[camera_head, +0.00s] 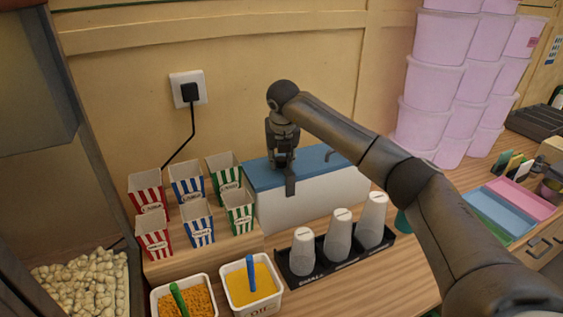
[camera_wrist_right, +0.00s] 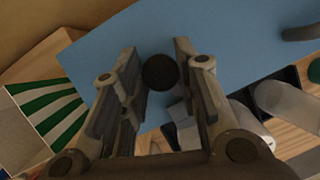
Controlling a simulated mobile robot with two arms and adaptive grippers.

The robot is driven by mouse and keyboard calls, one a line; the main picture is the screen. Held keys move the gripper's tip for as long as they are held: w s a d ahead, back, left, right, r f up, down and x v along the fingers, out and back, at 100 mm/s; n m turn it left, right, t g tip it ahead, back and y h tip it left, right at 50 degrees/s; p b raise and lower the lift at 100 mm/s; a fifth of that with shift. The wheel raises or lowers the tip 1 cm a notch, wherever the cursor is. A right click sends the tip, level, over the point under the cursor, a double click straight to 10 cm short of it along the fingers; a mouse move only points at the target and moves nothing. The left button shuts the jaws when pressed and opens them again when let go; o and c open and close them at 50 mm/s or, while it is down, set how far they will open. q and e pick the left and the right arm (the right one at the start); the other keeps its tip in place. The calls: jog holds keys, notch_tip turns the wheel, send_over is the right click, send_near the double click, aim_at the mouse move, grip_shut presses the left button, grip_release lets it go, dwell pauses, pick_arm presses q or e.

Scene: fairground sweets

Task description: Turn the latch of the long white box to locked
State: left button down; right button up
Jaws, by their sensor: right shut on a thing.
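The long white box (camera_head: 312,203) stands at the back of the counter against the wall, with a flat blue lid (camera_head: 262,178) on it. In the wrist view the blue lid (camera_wrist_right: 105,60) fills much of the picture. A dark round knob (camera_wrist_right: 160,72), which looks like the latch, shows there between the fingers. My left gripper is out of view.
Striped cartons (camera_head: 187,183) stand close left of the box. Cups in a black tray (camera_head: 325,275) stand in front. Tubs of orange (camera_head: 188,300) and yellow (camera_head: 250,287) topping are at front left. Pink tubs (camera_head: 431,83) are stacked at right.

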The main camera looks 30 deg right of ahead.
jog(key=shift+r+m+h+b, duration=0.1)
jog(key=shift+m+h+b, duration=0.35)
jog(key=shift+m, duration=0.55)
jog(key=o, duration=1)
jog(key=v, duration=1.2)
jog(key=shift+w, duration=0.3)
jog(key=shift+r, duration=0.1)
